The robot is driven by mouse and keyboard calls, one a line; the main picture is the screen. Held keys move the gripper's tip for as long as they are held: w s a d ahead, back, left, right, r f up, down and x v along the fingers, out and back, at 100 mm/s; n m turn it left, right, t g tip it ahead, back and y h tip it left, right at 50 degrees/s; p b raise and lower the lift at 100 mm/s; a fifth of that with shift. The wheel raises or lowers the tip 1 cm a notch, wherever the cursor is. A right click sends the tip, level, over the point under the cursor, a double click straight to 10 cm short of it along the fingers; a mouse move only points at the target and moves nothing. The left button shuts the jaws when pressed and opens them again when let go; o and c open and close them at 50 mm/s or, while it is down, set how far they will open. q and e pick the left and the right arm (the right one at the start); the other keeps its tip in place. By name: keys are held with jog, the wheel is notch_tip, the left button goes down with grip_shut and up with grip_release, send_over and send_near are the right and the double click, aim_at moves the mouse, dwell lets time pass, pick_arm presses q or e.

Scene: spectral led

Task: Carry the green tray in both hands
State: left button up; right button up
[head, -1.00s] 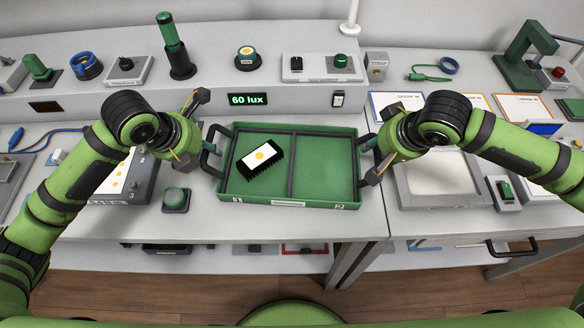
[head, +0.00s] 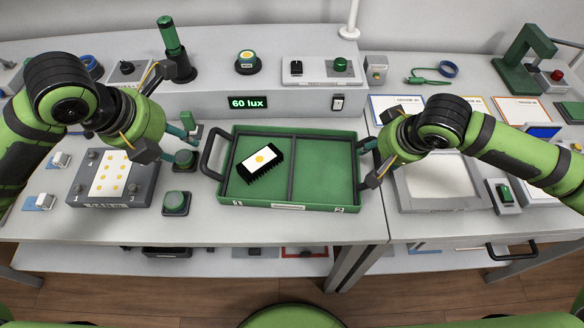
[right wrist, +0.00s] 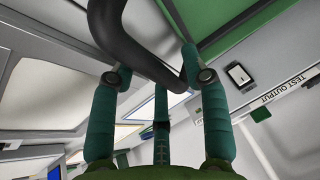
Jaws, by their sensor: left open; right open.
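The green tray (head: 325,170) rests on the bench in the head view, with a dark handle at each end and a divider across its middle. A black finned block with a white face and yellow dot (head: 260,160) lies in its left compartment. My left gripper (head: 190,146) is open and empty, to the left of the left handle (head: 213,150) and apart from it. My right gripper (head: 366,164) is open at the tray's right handle. In the right wrist view the dark handle (right wrist: 125,45) passes between the open teal fingers (right wrist: 150,70).
A grey box with yellow dots (head: 108,178) and a green button (head: 176,202) stand left of the tray. A framed pale panel (head: 440,180) lies close on the right. A raised shelf with a 60 lux display (head: 249,102) runs behind. The bench's front edge is near the tray.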

jog(key=shift+r, duration=0.15)
pick_arm(q)
jog(key=shift+s+a+r, duration=0.15)
jog(key=shift+s+r, duration=0.05)
jog(key=shift+r, duration=0.3)
pick_arm(e)
jog(key=v, duration=1.1)
jog(key=shift+s+r, duration=0.25)
jog(key=shift+r, duration=0.05)
pick_arm(q)
jog(key=shift+s+f, duration=0.1)
